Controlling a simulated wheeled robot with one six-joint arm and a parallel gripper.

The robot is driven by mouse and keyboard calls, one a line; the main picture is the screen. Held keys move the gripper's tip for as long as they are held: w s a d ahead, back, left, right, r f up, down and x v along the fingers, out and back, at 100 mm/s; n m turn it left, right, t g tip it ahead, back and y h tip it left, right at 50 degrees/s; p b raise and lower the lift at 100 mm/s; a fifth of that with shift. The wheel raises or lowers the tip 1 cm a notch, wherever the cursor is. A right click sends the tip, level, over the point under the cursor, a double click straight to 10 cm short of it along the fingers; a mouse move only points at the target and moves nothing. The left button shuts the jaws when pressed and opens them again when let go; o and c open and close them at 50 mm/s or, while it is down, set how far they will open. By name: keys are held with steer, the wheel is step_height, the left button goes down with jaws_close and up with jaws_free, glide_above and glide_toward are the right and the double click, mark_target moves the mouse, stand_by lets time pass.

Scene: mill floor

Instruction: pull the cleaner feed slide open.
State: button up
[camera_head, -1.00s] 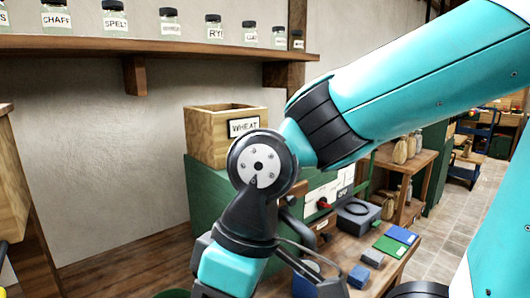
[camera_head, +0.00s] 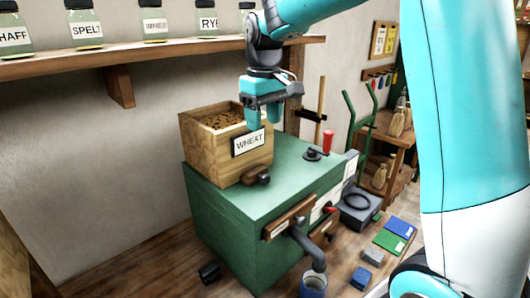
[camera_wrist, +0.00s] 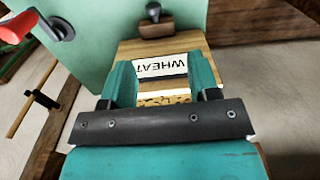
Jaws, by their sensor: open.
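The green cleaner (camera_head: 235,195) carries a wooden hopper (camera_head: 195,150) with a WHEAT label and grain inside. A small brown wooden slide with a dark knob (camera_head: 257,179) sits low on the hopper's front; it looks like the feed slide. In the wrist view the slide (camera_wrist: 157,30) is at the top middle, beyond the label. My gripper (camera_head: 265,120) is open and points down above the hopper's front edge, with one finger in front of the label. In the wrist view my gripper (camera_wrist: 160,82) has its fingers on either side of the label, holding nothing.
A red-handled lever (camera_head: 328,143) stands on the cleaner's top, right of the hopper. A shelf of jars (camera_head: 100,60) runs along the wall. The cleaner's top beside the hopper has free room.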

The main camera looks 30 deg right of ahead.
steer(key=d, duration=0.1)
steer(key=p, duration=0.4)
glide_toward(265, 176)
step_height(265, 176, down, 10)
steer(key=shift+w+f, duration=0.15)
steer(key=shift+c, duration=0.2)
